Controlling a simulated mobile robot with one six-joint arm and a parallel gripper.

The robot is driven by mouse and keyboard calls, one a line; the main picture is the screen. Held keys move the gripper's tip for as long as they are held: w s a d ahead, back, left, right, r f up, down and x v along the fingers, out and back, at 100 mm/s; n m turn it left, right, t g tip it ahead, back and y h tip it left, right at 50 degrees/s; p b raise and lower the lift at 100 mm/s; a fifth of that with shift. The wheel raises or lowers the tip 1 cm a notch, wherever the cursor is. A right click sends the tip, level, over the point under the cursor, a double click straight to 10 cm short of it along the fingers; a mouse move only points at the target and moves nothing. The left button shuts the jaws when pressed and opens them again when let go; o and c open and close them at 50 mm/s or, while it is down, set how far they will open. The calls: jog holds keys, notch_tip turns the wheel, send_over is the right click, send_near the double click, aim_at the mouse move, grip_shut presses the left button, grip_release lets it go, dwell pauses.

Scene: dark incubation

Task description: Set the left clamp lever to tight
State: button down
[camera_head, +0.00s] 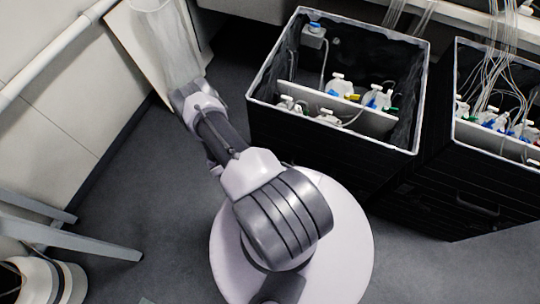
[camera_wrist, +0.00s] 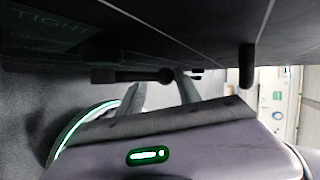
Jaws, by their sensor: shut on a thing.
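In the wrist view, a dark clamp lever (camera_wrist: 130,76) lies roughly level under a black face. It has a round dark part near its right end. My gripper (camera_wrist: 162,78) has its two grey fingers up against this lever, shut on it. The word TIGHT (camera_wrist: 50,30) shows faintly on the dark surface at the upper left. In the head view my arm reaches up and left, and the lever cannot be made out there.
A dark peg (camera_wrist: 247,65) hangs at the right of the wrist view. In the head view, a black open-topped box (camera_head: 335,130) with bottles stands right of my arm, with a second box (camera_head: 490,185) beyond it. A pale board (camera_head: 140,45) leans at upper left.

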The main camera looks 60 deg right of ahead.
jog(key=shift+w+d+r+g, duration=0.2)
jog(key=shift+w+r+g, duration=0.15)
jog(key=shift+w+g, duration=0.25)
jog(key=shift+n, duration=0.3)
jog(key=c, duration=0.8)
grip_release()
jog(key=shift+o, duration=0.2)
jog(key=shift+s, duration=0.1)
jog(key=p+v, duration=0.2)
jog(key=v, duration=1.5)
jog(key=shift+w+a+f, duration=0.2)
jog(key=shift+a, duration=0.1)
